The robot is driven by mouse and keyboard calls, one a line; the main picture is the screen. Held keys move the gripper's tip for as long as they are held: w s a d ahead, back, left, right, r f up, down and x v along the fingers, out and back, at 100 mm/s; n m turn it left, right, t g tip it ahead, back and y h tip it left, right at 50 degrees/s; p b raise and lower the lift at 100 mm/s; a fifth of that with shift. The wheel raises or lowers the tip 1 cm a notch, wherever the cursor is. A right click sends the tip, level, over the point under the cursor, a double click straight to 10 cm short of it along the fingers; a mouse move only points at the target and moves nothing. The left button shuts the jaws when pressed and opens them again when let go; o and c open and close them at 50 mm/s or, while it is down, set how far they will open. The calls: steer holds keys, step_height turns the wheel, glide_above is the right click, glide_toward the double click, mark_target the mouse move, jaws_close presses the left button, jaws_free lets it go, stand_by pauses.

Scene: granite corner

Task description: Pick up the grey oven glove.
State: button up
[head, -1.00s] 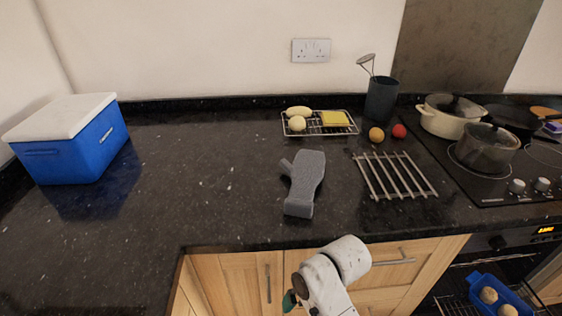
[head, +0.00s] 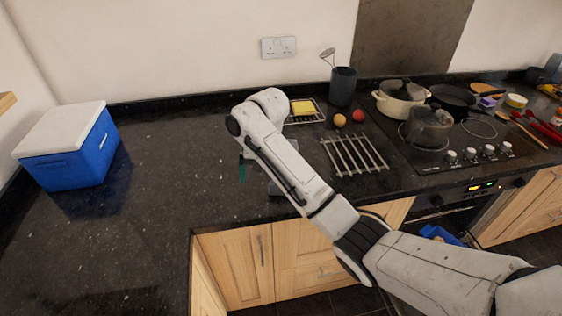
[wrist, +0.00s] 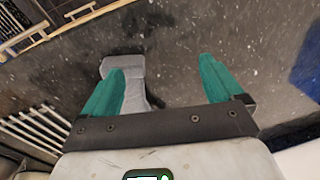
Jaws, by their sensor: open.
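The grey oven glove (wrist: 136,82) lies on the dark granite worktop. In the wrist view it sits left of centre, partly behind my left finger. In the head view a teal fingertip of my gripper (head: 241,168) shows left of the arm, over the worktop. The height above the glove is hard to tell.
A metal trivet (head: 355,156) lies right of the glove. A wire rack (head: 318,117) with a yellow item, a dark utensil pot (head: 343,87) and two small round items stand behind. A hob with pans is at right. A blue cool box (head: 70,160) stands left; worktop between is clear.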

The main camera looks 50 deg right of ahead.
steer(key=d+r+m+g, duration=0.1)
steer(key=d+r+m, duration=0.15)
steer(key=d, duration=0.45)
steer(key=shift+h, duration=0.4)
steer(key=f+b, duration=0.4)
steer(key=b, duration=0.1)
steer(key=shift+d+f, duration=0.2)
steer(key=shift+f, duration=0.1)
steer(key=shift+s+a+f+p, duration=0.15)
steer(key=shift+f+p, duration=0.55)
steer(key=shift+f, duration=1.95)
steer(key=shift+c, duration=0.4)
steer(key=c, duration=1)
steer(key=shift+r, duration=0.1)
